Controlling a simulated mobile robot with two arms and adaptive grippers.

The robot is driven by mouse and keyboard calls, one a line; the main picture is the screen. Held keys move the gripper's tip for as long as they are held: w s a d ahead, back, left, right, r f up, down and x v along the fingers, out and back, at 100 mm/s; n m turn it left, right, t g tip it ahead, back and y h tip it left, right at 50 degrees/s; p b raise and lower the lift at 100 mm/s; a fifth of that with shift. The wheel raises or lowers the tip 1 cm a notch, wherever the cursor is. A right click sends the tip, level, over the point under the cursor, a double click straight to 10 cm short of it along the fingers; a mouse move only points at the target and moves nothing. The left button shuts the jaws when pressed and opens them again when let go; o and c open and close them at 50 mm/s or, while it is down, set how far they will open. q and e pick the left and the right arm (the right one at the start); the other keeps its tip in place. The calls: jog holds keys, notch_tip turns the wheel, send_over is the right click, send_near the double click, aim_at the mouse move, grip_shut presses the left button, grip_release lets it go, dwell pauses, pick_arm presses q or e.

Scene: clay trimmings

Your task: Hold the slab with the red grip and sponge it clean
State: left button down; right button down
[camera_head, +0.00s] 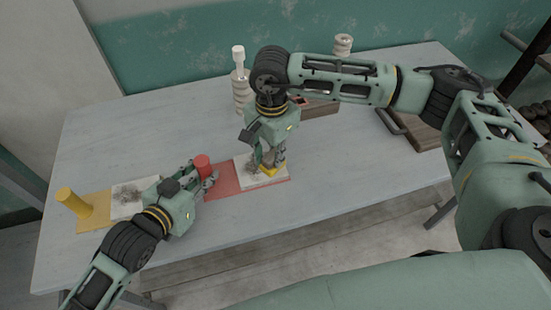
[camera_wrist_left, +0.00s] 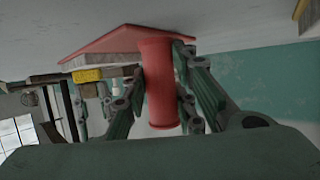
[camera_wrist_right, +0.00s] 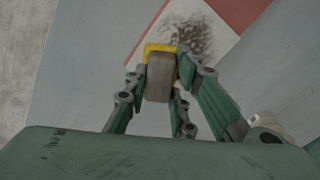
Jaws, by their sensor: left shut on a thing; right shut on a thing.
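The red grip (camera_head: 202,164) is an upright red cylinder at the left end of a flat red board (camera_head: 226,180). My left gripper (camera_head: 208,178) is shut on the red grip, which also shows between its fingers in the left wrist view (camera_wrist_left: 159,85). A white slab (camera_head: 243,165) with a dark grey smudge lies on the red board; the smudge shows in the right wrist view (camera_wrist_right: 190,40). My right gripper (camera_head: 271,164) is shut on a sponge (camera_head: 268,171) with a yellow underside and a brown-grey top (camera_wrist_right: 160,78). The sponge is at the slab's edge beside the smudge; contact is hard to tell.
A yellow board with a yellow grip (camera_head: 74,203) and another smudged slab (camera_head: 128,198) lies at the left. Pale ribbed objects (camera_head: 240,92) (camera_head: 343,46) stand at the back. A brown box (camera_head: 318,108) and a dark handled tray (camera_head: 409,131) are to the right. The front right tabletop is clear.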

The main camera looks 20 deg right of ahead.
jog(key=shift+w+d, duration=0.2)
jog(key=shift+w, duration=2.9)
jog(key=shift+w+a, duration=0.1)
jog(key=shift+a, duration=0.95)
jog(key=shift+s+a, duration=0.15)
jog(key=shift+s, duration=2.35)
jog(key=shift+s+a, duration=0.1)
jog(key=shift+s, duration=2.4)
jog(key=shift+a, duration=0.7)
jog(key=shift+w+a, duration=0.35)
jog(key=shift+w, duration=0.2)
jog(key=shift+w+d, duration=0.2)
jog(key=shift+w, duration=2.05)
jog(key=shift+w+d, duration=0.2)
jog(key=shift+w, duration=2.05)
pick_arm(q)
jog(key=shift+d, duration=0.1)
pick_arm(e)
jog(key=shift+w+a, duration=0.1)
jog(key=shift+a, duration=1.05)
jog(key=shift+s+a, duration=0.2)
jog(key=shift+s, duration=4.75)
notch_tip(320, 180, up, 8)
